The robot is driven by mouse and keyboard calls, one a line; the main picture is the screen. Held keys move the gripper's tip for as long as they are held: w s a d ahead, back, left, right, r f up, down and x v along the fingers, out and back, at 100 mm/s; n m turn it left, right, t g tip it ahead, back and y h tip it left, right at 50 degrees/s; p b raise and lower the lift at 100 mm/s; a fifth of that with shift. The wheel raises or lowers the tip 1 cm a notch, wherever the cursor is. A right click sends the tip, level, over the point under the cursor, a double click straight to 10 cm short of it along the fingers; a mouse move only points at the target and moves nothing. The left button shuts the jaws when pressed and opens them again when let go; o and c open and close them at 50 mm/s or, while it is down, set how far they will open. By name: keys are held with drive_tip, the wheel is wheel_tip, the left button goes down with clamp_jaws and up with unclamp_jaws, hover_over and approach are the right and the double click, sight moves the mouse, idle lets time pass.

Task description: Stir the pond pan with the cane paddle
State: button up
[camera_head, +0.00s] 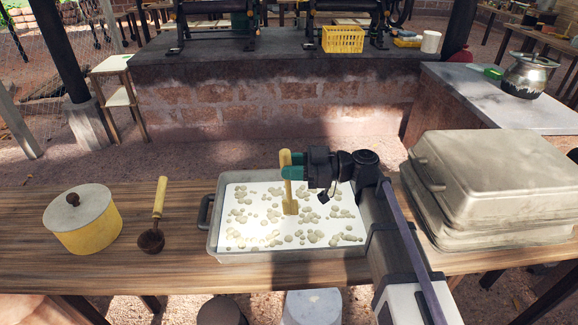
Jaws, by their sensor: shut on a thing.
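The pond pan (212,243) is a grey metal tray with a side handle on the wooden table. It holds white liquid (265,232) dotted with several pale beige clumps. My gripper (289,172) comes in from the right above the pan. It is shut on the upper shaft of the cane paddle (289,203), a pale yellow tool held roughly upright. The paddle's flat lower end is at the liquid near the middle of the pan. How deep it reaches cannot be told.
Left of the pan are a wooden-handled ladle (151,240) and a yellow lidded pot (88,229). A large lidded metal box (490,180) stands close on the right. Behind is a low brick platform (270,100) with a yellow crate (342,39).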

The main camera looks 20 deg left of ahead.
sight(289, 153)
drive_tip(key=r+p, duration=0.5)
drive_tip(key=s+r+p, duration=0.1)
drive_tip(key=r+p, duration=0.1)
drive_tip(key=shift+a+r, duration=0.1)
drive_tip(key=shift+r, duration=0.25)
drive_tip(key=shift+f, duration=0.1)
wheel_tip(289, 153, up, 4)
drive_tip(key=p, duration=0.4)
